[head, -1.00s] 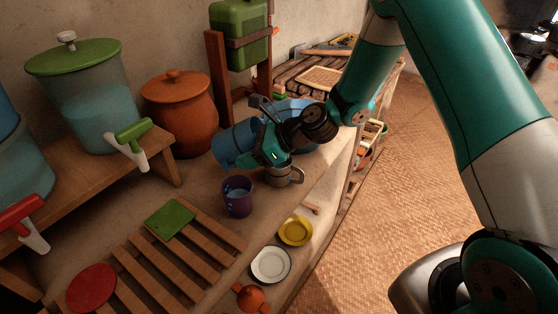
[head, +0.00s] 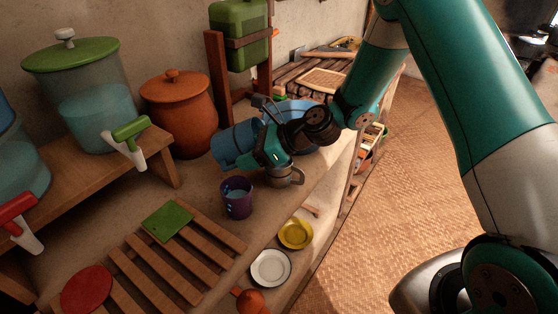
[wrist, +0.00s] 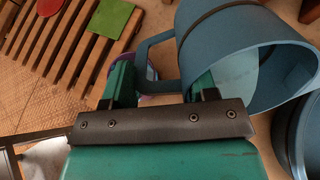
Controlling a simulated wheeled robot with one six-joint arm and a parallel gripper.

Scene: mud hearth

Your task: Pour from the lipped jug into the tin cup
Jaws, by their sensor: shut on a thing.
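The blue jug (head: 233,148) is held up, tilted well over on its side, above the counter. It also shows large in the wrist view (wrist: 215,25), with its open mouth facing the lower right and a pale, clear patch inside. My gripper (head: 270,148) is shut on the jug's handle; the fingers (wrist: 160,88) flank it in the wrist view. I cannot see any stream falling.
A slatted rack (head: 180,262), white plate (head: 271,268) and yellow plate (head: 295,234) lie nearer. An orange lidded pot (head: 178,117) stands behind.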

